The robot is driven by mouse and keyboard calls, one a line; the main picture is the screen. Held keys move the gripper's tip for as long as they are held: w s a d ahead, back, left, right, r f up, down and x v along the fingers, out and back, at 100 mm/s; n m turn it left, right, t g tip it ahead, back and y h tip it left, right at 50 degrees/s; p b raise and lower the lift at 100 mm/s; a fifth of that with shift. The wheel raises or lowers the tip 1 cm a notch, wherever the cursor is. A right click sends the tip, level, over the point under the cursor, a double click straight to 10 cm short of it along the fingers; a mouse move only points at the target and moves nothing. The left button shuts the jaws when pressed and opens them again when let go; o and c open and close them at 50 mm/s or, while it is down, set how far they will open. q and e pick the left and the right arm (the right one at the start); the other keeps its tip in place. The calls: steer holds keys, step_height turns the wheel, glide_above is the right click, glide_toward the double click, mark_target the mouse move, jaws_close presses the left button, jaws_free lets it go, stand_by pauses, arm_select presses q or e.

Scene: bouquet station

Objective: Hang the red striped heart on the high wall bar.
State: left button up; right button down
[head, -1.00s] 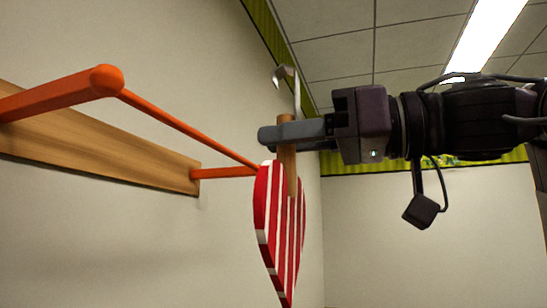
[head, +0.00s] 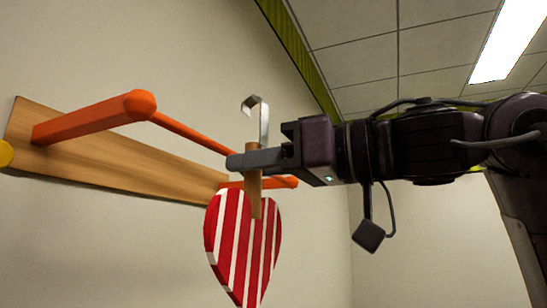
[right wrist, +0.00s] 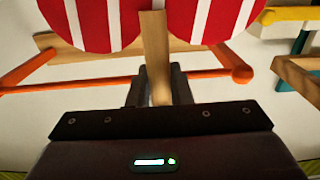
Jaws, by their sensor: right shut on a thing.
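The red and white striped heart (head: 238,245) hangs below a wooden stem (head: 254,200), with a pale metal hook (head: 263,120) above. My right gripper (head: 252,160) is shut on the stem, between heart and hook. In the right wrist view the stem (right wrist: 157,50) runs between the fingers, and the heart's lobes (right wrist: 205,18) fill the top. The orange wall bar (head: 185,132) spans two orange arms on a wooden wall plank (head: 110,165). The hook's open curl is higher than the bar in the picture and apart from it. My left gripper is not in view.
A yellow knob (head: 5,154) shows at the left edge. The orange arm (head: 95,118) juts out from the plank. The wall below the plank is bare.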

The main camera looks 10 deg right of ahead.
steer(key=w+a+f, duration=0.3)
steer(key=w+a, duration=0.1)
steer(key=a, duration=0.2)
steer(key=shift+w+f+b, duration=0.2)
steer(key=shift+w+b, duration=0.05)
steer(key=shift+b, duration=0.2)
stand_by(0.5)
steer(key=shift+a, duration=0.1)
steer(key=c, duration=1.2)
jaws_free()
steer(key=shift+c, duration=0.2)
